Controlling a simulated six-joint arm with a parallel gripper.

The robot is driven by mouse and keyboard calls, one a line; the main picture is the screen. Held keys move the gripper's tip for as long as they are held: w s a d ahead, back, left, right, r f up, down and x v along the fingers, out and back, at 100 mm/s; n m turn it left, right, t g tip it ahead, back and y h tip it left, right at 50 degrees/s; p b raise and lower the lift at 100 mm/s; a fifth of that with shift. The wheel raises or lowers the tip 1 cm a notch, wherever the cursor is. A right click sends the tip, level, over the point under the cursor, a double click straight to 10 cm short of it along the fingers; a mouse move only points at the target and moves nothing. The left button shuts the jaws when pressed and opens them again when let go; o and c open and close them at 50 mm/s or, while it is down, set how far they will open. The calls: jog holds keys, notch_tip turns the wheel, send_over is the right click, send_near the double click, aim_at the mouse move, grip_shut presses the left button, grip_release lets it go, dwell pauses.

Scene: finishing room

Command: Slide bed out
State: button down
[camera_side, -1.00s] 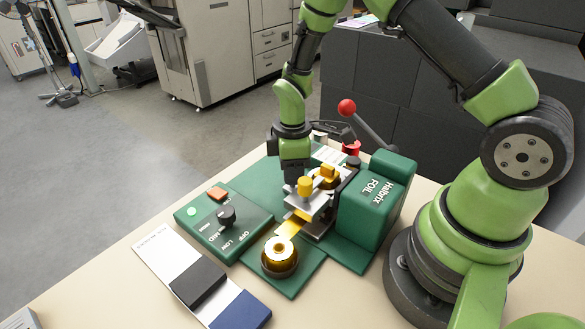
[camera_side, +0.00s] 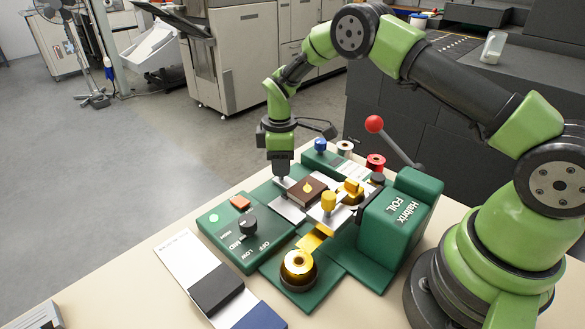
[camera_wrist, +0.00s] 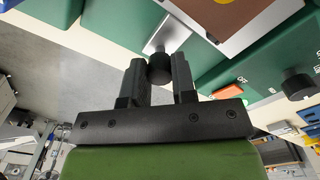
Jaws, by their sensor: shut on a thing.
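The bed (camera_side: 287,208) is a flat silver plate on the green foil machine (camera_side: 398,222). It lies out to the left of the machine's head, with a brown piece (camera_side: 307,191) bearing a gold drop mark on it. My gripper (camera_side: 281,179) is at the bed's outer end. In the wrist view my gripper (camera_wrist: 158,75) is shut on a black knob (camera_wrist: 160,68) at the end of a metal tab (camera_wrist: 169,35). The bed's pale edge (camera_wrist: 246,43) and the brown piece (camera_wrist: 225,12) show beyond it. In the side view the knob is hidden by the fingers.
A red-ball lever (camera_side: 374,124) rises behind the head. Blue (camera_side: 320,146), pale (camera_side: 345,149) and red (camera_side: 376,162) spools stand at the back. A gold foil roll (camera_side: 299,268) and a control panel (camera_side: 236,231) are in front. Sample strips (camera_side: 215,287) lie on the table.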

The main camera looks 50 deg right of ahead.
jog(key=shift+w, duration=0.35)
jog(key=c, duration=0.9)
grip_release()
notch_tip(320, 180, up, 10)
